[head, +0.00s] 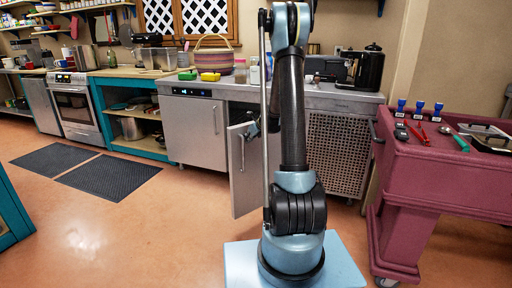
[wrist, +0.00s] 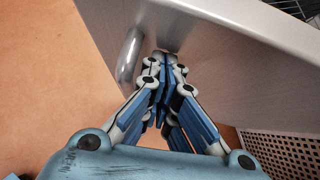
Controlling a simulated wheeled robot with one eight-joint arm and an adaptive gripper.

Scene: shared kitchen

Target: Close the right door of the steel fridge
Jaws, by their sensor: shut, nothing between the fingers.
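The steel fridge (head: 193,128) stands under the counter, with its left door closed flush. Its right door (head: 240,185) stands open, swung out toward me. In the wrist view the door's grey panel (wrist: 220,50) fills the upper right, with its bar handle (wrist: 130,55) left of the fingertips. My gripper (wrist: 165,62) is shut and empty, with its fingertips close to the panel beside the handle. I cannot tell whether they touch it. In the head view my gripper (head: 252,130) is small and partly hidden behind my arm, near the door's upper part.
A perforated panel (head: 338,150) is right of the door opening. A maroon cart (head: 440,185) with tools stands at the right. A basket (head: 213,58) and a coffee machine (head: 368,68) are on the counter. Dark mats (head: 110,175) lie on the open floor at left.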

